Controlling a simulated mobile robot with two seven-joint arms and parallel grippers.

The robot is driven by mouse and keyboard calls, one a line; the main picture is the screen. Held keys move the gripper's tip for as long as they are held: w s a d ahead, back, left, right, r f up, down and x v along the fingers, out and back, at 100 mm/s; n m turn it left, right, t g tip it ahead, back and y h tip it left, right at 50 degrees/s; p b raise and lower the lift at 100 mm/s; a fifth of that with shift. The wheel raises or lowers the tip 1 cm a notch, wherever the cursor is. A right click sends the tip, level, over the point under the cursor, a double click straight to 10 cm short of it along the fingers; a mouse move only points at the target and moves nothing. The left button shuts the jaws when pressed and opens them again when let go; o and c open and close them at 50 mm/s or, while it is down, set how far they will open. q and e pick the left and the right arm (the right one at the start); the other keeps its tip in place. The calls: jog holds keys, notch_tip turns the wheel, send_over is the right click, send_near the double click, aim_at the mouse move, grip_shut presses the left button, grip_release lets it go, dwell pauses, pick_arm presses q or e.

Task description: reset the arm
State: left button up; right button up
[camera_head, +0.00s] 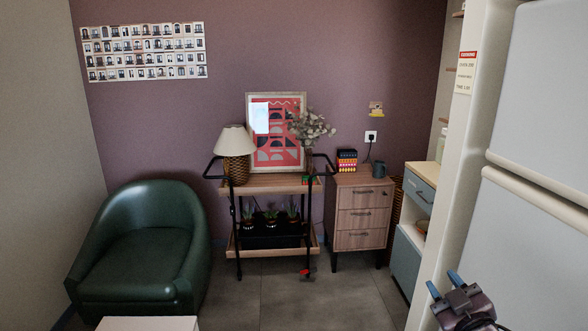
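My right gripper (444,284) is in the lower right corner of the head view, in front of the white cabinet or fridge side. Its two blue fingertips point up and stand apart, with nothing seen between them. The dark gripper body is below them, and the rest of that arm is cut off by the frame edge. My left gripper is not in view. No gas hob shows in this view.
A large white fridge-like unit (540,200) fills the right side, close to my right gripper. A green armchair (145,255), a trolley (270,184) and a wooden drawer unit (361,215) stand by the far wall. Grey floor (350,300) lies open in the middle.

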jog(key=s+a+f+m+g, duration=0.1)
jog(key=s+f+m+g, duration=0.2)
jog(key=s+f, duration=1)
jog(key=s+a+f+m+g+h, duration=0.1)
jog(key=s+f+m+g, duration=0.2)
jog(key=s+f, duration=1)
jog(key=shift+s+a+f+g, duration=0.15)
jog(key=shift+s+a+g, duration=0.2)
jog(key=shift+s+g, duration=0.55)
